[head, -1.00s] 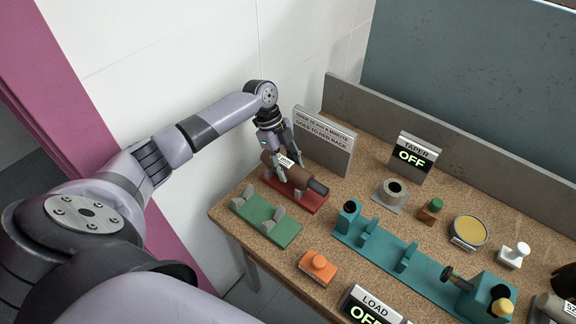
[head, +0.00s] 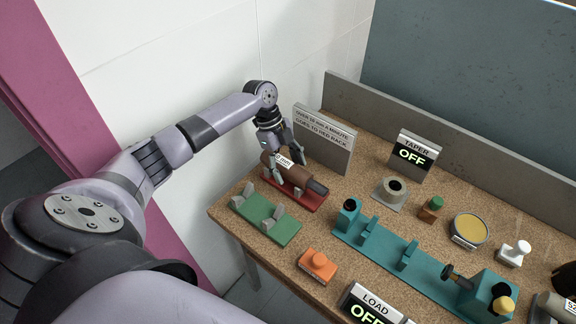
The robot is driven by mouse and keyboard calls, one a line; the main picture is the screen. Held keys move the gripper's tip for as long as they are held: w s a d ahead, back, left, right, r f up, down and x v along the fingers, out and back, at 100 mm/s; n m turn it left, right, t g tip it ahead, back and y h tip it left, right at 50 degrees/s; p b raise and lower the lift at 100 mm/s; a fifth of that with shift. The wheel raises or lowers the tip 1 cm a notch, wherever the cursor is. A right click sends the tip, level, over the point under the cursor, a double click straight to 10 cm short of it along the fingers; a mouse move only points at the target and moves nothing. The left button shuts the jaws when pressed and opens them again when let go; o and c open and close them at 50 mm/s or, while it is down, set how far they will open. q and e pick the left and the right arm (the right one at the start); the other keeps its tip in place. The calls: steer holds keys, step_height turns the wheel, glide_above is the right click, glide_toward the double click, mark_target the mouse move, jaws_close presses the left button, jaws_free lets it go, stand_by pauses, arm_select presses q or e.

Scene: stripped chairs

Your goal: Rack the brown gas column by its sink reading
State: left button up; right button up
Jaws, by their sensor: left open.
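The brown gas column (head: 292,172) lies on its side on the red rack (head: 308,201) at the back left of the bench. It has a dark grey end on the right and a white label ending in "mm"; the number is too small to read surely. My left gripper (head: 288,163) is open at the column's left part, with its fingers close about it; I cannot tell whether they touch. A sign (head: 325,138) behind reads "over 20 mm a minute goes to red rack". The green rack (head: 265,220) in front is empty. My right gripper is not in view.
A teal fixture (head: 385,250) runs along the bench's middle. An orange block with a knob (head: 318,265), a "TAPER OFF" display (head: 412,155), a "LOAD" display (head: 372,304), a grey ring stand (head: 391,192) and a yellow-topped dish (head: 468,229) stand around it.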

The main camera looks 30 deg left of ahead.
arm_select(q)
steer(key=v, duration=0.7)
steer(key=shift+a+r, duration=0.15)
steer(key=shift+r, duration=0.05)
